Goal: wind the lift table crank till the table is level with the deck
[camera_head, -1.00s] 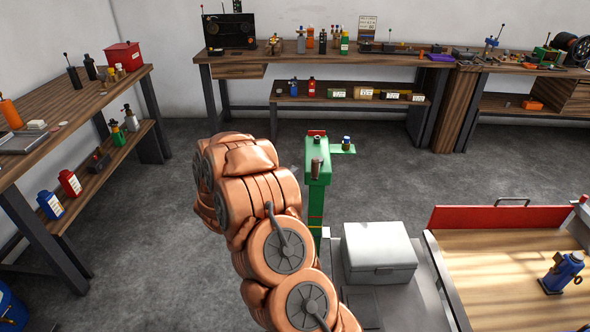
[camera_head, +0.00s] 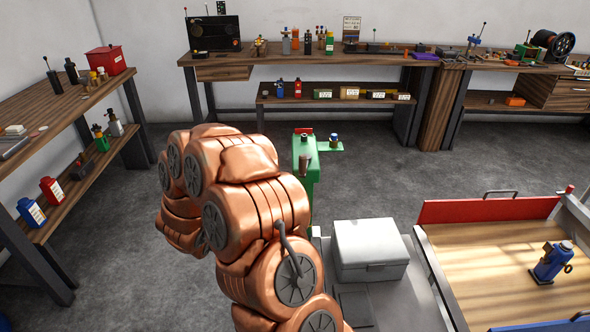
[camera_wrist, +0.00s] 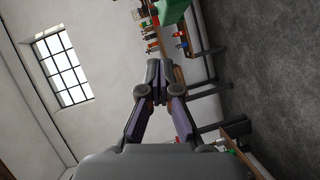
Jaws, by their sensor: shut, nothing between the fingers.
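A green post (camera_head: 312,172) stands just beyond the grey platform in the head view, partly behind my arm. A grey upright grip (camera_head: 304,164) shows at its near side and looks like the crank handle; the rest of the crank is hard to make out. The grey platform (camera_head: 400,303) carries a pale lidded box and lies beside a wood-floored bed (camera_head: 480,262) with a red end board; I cannot tell which is table and which is deck. My gripper (camera_wrist: 153,82) is shut and empty in the wrist view. A green part (camera_wrist: 172,12), perhaps the post, lies beyond its tips.
A blue device (camera_head: 550,262) stands on the wooden bed. A small side shelf (camera_head: 330,147) on the post holds a small blue item. Benches with tools line the left and back walls. Bare grey floor lies between the post and the benches.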

